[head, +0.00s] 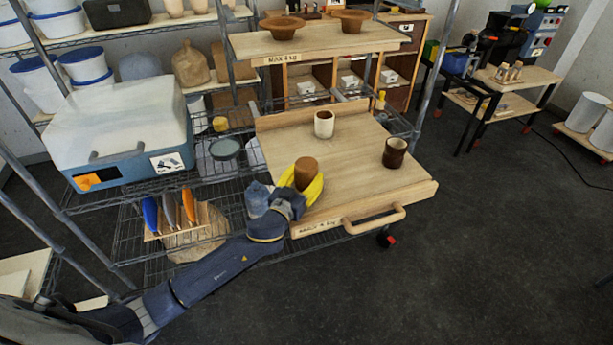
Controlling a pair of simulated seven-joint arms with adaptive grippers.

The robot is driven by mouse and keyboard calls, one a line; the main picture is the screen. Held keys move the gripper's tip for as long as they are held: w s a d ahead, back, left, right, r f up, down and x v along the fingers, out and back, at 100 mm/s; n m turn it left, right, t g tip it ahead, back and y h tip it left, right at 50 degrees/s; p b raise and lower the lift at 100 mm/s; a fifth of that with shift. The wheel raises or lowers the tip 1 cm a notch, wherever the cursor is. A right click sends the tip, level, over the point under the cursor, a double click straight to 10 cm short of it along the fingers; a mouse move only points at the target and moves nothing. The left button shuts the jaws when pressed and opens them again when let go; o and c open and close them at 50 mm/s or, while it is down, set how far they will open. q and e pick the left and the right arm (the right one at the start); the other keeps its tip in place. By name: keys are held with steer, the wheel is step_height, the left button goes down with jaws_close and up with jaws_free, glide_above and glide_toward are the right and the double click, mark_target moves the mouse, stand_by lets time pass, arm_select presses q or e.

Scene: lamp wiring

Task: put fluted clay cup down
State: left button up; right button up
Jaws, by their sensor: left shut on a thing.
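The fluted clay cup (306,170) is reddish brown and looks upright. My left gripper (304,184) has its yellow fingers shut around it, at the front left part of a wooden cart top (350,180). The fingers hide the lower part of the cup, so I cannot tell whether its base touches the wood. A white cup (324,124) stands farther back on the same top. A dark brown cup (394,152) stands to the right. My right gripper is not in view.
The wooden top has a raised back edge and a front handle (375,217). Bare wood lies between the cups. A wire rack on the left holds a blue-and-white kiln-like box (120,130) and a stand of colored-handled tools (172,215). A higher shelf with bowls (282,27) stands behind.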

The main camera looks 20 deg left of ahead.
arm_select(q)
steer(key=o, duration=1.5)
steer(key=shift+f, duration=0.15)
steer(key=shift+c, duration=0.2)
steer(key=shift+s, duration=0.15)
steer(key=s, duration=0.4)
steer(key=s+a, duration=0.1)
steer(key=s, duration=0.2)
steer(key=s+a, duration=0.1)
steer(key=s, duration=0.3)
steer(key=shift+s, duration=0.3)
